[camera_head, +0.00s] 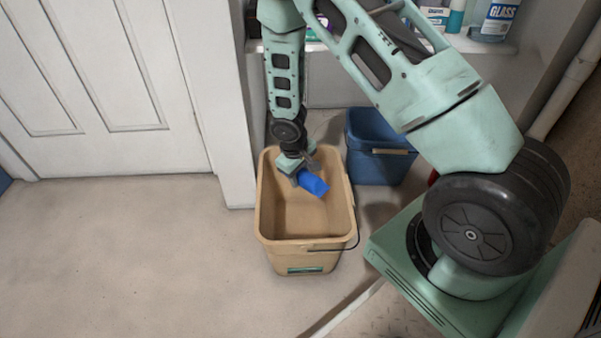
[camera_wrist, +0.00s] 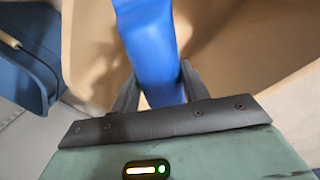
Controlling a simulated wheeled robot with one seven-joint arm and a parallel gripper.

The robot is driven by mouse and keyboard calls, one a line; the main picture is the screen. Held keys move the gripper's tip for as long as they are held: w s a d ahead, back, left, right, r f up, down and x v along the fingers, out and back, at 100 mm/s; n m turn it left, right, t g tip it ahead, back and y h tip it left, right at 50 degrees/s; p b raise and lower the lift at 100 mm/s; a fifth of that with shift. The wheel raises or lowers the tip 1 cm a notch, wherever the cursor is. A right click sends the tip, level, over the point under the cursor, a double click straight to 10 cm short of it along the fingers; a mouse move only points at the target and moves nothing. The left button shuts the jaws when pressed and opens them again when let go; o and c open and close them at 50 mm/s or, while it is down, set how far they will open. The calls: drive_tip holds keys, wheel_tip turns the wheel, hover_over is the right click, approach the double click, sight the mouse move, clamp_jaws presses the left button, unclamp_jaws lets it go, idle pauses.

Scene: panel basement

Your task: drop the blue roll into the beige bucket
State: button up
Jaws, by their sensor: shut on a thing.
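The beige bucket (camera_head: 305,258) stands upright on the floor in the middle of the head view. The blue roll (camera_head: 313,184) is in my gripper (camera_head: 300,174), over the bucket's opening near its back part. In the wrist view the blue roll (camera_wrist: 150,45) runs up from between my gripper's fingers (camera_wrist: 155,92), which are shut on it. The bucket's inner wall (camera_wrist: 95,50) shows around the roll in the wrist view. I cannot tell exactly how far the roll is below or above the rim.
A blue bucket (camera_head: 378,168) stands behind and right of the beige one; it also shows in the wrist view (camera_wrist: 25,65). A white door (camera_head: 110,90) is at the left. Bottles (camera_head: 495,18) stand on a shelf at the back. Floor at the left (camera_head: 120,250) is clear.

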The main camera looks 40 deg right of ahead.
drive_tip(key=shift+f, duration=0.1)
drive_tip(key=o, duration=1.2)
drive_tip(key=shift+c, duration=0.2)
drive_tip(key=a+r+p, duration=0.3)
drive_tip(key=r+p, duration=0.5)
drive_tip(key=r, duration=0.9)
drive_tip(key=shift+s+a, duration=0.15)
drive_tip(key=shift+s, duration=0.15)
drive_tip(key=shift+a, duration=0.1)
